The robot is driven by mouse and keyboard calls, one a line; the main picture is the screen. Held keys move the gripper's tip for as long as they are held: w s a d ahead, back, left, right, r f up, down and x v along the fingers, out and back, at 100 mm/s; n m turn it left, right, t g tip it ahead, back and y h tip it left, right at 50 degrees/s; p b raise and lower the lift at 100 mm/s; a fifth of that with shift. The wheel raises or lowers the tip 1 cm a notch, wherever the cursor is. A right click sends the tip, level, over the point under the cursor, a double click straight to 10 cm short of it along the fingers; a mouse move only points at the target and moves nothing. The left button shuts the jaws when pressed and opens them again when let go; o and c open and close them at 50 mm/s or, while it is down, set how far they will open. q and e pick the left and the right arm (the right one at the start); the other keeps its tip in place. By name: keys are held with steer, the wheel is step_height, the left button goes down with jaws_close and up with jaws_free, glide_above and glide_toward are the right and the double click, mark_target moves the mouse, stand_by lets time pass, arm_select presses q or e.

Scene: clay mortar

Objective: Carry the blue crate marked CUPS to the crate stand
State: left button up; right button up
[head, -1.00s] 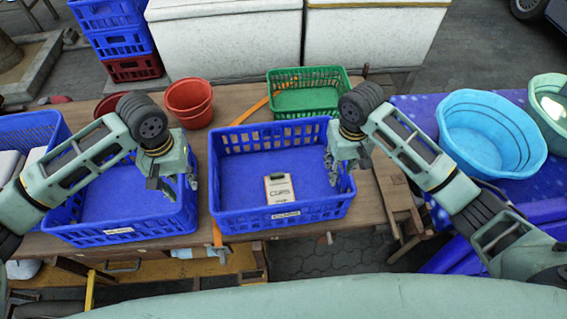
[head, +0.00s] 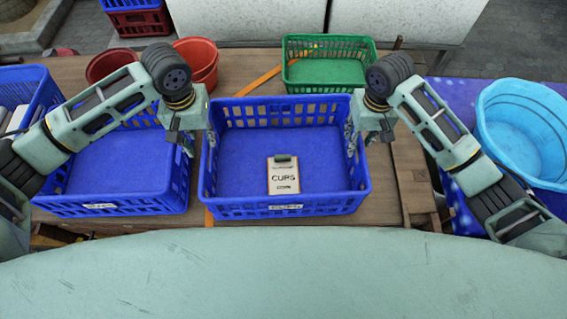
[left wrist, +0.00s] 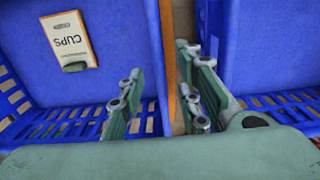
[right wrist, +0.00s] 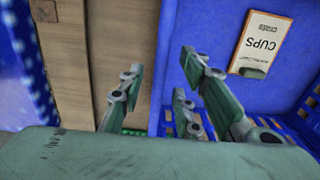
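The blue crate marked CUPS (head: 240,170) stands on the wooden table in the middle of the head view. A white CUPS card (head: 283,178) lies in it, and it is otherwise empty. My left gripper (head: 200,143) is at the crate's left wall. In the left wrist view its fingers (left wrist: 158,100) are apart, on either side of that wall. My right gripper (head: 358,143) is at the right wall. In the right wrist view its fingers (right wrist: 170,98) are apart, with the wall between them. I cannot make out the crate stand.
Another blue crate (head: 120,208) stands close on the left. Behind are a green basket (head: 325,75) and red buckets (head: 200,60). A light-blue basin (head: 520,125) is on a blue-covered table at right. Stacked crates (head: 138,20) and white boxes (head: 395,20) stand farther back.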

mark_target(209, 154)
arm_select(q)
steer(key=shift+w+d+f+b, duration=0.1)
steer(key=shift+w+f+b, duration=0.15)
steer(key=shift+f, duration=0.45)
arm_select(e)
steer(key=shift+w+d+f, duration=0.1)
steer(key=shift+w+f, duration=0.1)
steer(key=shift+f, duration=0.55)
arm_select(q)
steer(key=shift+s, duration=0.2)
arm_select(e)
steer(key=shift+s+r, duration=0.1)
steer(key=shift+s, duration=0.05)
